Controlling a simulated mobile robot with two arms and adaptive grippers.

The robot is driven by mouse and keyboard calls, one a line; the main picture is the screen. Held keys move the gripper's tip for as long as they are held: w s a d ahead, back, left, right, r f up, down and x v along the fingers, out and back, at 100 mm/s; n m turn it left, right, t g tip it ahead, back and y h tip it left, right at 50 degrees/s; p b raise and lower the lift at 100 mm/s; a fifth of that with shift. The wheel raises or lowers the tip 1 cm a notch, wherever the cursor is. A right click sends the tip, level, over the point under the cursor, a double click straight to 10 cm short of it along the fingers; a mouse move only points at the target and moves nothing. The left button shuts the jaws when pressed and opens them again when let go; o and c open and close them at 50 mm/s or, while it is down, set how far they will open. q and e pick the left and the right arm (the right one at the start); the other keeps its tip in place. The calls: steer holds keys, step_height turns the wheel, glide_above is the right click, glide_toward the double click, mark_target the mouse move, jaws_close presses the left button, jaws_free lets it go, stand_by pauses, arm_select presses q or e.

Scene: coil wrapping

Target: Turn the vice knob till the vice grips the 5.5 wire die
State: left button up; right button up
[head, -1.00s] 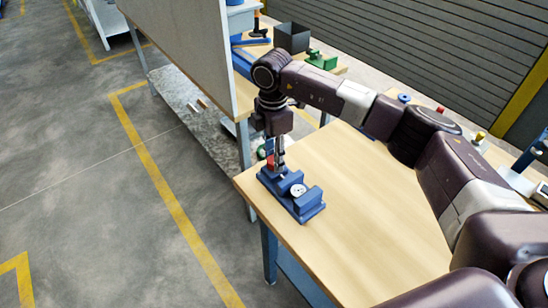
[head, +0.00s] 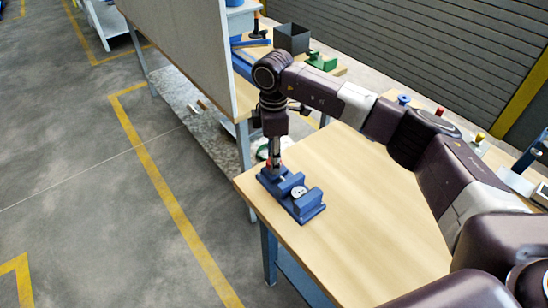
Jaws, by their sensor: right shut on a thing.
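The blue vice (head: 309,206) stands near the left corner of the wooden table. The 5.5 wire die (head: 298,191), a small pale disc with a dark centre, sits in the vice between its blue jaw blocks. At this size I cannot tell if both jaws touch it. My right gripper (head: 273,166) points down at the vice's far end and is shut on the red vice knob (head: 270,167), which its fingers mostly hide. My left gripper is not in view.
The wooden table (head: 345,215) is clear to the right of the vice. A grey panel (head: 190,50) stands behind at the left. A dark box (head: 292,38) and a green item (head: 321,61) lie on a bench further back.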

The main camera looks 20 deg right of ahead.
steer(key=o, duration=1.2)
steer(key=shift+c, duration=0.2)
steer(key=shift+r, duration=0.1)
step_height(320, 180, up, 12)
steer(key=shift+w, duration=0.15)
